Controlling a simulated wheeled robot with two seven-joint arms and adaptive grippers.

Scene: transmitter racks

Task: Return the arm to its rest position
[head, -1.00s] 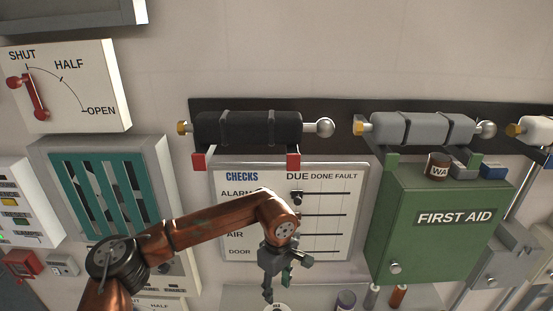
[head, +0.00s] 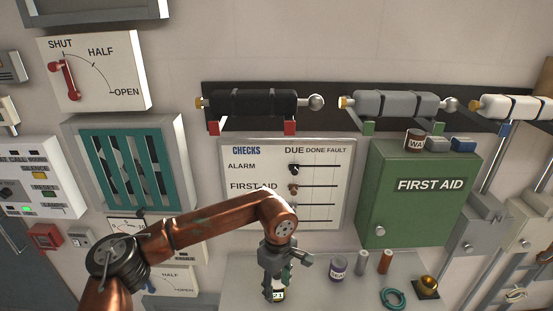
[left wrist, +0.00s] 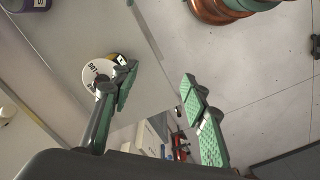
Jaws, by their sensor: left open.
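My left arm comes in from the lower left of the head view, its copper links bent at an elbow. My left gripper (head: 275,284) hangs downward in front of the grey shelf (head: 240,275), below the checks board. In the left wrist view its two green-padded fingers (left wrist: 163,103) are apart, with nothing held between them. A small item with a round white label (left wrist: 97,72) shows behind one finger, partly hidden. In the head view a small dark item with a pale label (head: 278,296) shows at the fingertips. I cannot tell whether they touch. My right gripper is not in view.
The checks board (head: 325,215) is behind the arm, and the green first aid box (head: 415,205) is to its right. A purple-labelled jar (head: 338,267), small cylinders (head: 384,262) and a teal ring (head: 392,298) are on the shelf. A teal-slatted vent (head: 125,168) is at left.

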